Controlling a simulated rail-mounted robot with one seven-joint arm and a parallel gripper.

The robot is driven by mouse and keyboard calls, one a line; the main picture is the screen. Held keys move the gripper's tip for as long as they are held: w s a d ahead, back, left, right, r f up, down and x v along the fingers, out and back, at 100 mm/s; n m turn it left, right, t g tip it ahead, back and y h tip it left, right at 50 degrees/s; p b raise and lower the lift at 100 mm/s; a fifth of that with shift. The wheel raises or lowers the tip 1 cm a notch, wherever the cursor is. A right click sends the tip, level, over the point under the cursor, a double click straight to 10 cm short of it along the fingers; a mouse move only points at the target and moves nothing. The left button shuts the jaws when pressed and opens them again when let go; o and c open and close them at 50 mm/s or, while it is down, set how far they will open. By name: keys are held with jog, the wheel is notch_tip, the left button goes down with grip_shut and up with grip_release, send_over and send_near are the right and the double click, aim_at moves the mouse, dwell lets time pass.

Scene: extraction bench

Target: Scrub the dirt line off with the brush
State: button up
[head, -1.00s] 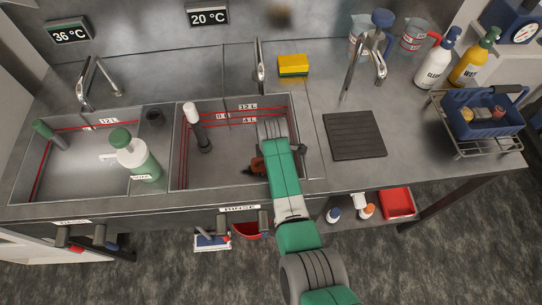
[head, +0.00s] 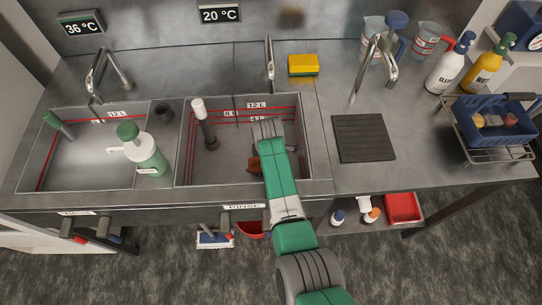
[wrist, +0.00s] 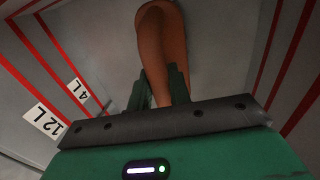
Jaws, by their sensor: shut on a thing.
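My gripper (wrist: 157,88) is shut on an orange-brown, curved thing (wrist: 162,35), which looks like the brush's handle or body. Its bristles do not show. In the head view the thing (head: 254,164) shows as a small patch left of my green arm, inside the rinse basin (head: 228,172). Red level lines with 12 L and 4 L labels run along the basin walls in the wrist view. I cannot make out a dirt line apart from these marks.
A white-topped dark standpipe (head: 204,124) stands in the rinse basin. The left basin (head: 75,175) has a green-capped bottle (head: 146,152) at its right side. A yellow sponge (head: 303,65) lies behind the rinse basin. A dark ribbed mat (head: 363,138) lies to the right.

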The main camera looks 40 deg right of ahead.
jog(key=shift+w+a+f+b, duration=0.2)
jog(key=shift+w+a+b, duration=0.15)
jog(key=shift+w+a, duration=0.55)
jog(key=shift+s+d+f+p, duration=0.15)
jog(key=shift+s+d+p, duration=0.35)
jog(key=shift+s+d, duration=0.95)
jog(key=shift+s+d+f, duration=0.15)
jog(key=shift+s+d, duration=0.05)
jog(key=shift+d, duration=0.05)
jog(key=shift+w+a, duration=0.2)
